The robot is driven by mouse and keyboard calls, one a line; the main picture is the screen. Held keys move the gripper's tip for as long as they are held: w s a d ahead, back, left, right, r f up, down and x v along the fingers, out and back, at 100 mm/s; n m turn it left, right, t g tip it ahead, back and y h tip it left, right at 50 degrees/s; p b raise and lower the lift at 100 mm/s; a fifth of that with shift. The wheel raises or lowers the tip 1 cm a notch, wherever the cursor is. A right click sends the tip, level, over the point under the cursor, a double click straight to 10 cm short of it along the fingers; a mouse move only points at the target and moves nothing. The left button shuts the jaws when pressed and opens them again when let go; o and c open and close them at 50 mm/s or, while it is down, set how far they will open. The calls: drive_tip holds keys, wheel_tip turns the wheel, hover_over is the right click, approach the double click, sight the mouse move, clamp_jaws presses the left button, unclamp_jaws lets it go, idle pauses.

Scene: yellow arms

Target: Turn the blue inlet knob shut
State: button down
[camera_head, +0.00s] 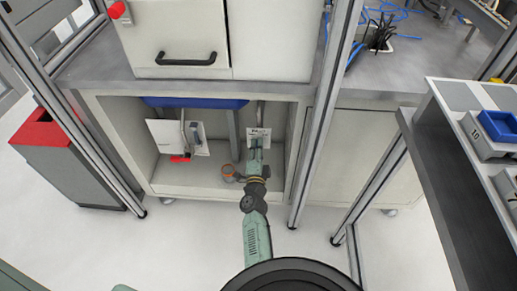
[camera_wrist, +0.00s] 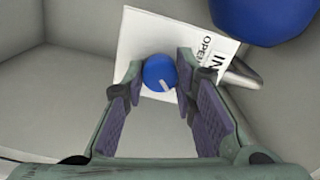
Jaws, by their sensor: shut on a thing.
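The blue inlet knob (camera_wrist: 156,69) is round with a short pale mark on its face. It sits in front of a white label plate (camera_wrist: 145,32) on which "IN" and "OPEN" can be read in part. My gripper (camera_wrist: 160,74) has its two purple-padded fingers on either side of the knob, shut on it. In the head view my gripper (camera_head: 257,146) reaches into the low open cabinet, in front of the white label plate (camera_head: 259,132). There the knob is hidden behind my gripper.
A blue basin (camera_head: 195,102) hangs under the cabinet top; its rounded blue underside (camera_wrist: 265,15) is close above right in the wrist view. A grey pipe (camera_wrist: 240,73) runs beside the plate. An orange ring-like item (camera_head: 229,172) lies left of my gripper. A red-topped bin (camera_head: 38,134) stands left.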

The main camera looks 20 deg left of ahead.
drive_tip(key=shift+r, duration=0.1)
idle(0.4)
drive_tip(key=c, duration=1.3)
unclamp_jaws()
drive_tip(key=v, duration=0.7)
drive_tip(key=shift+s, duration=0.25)
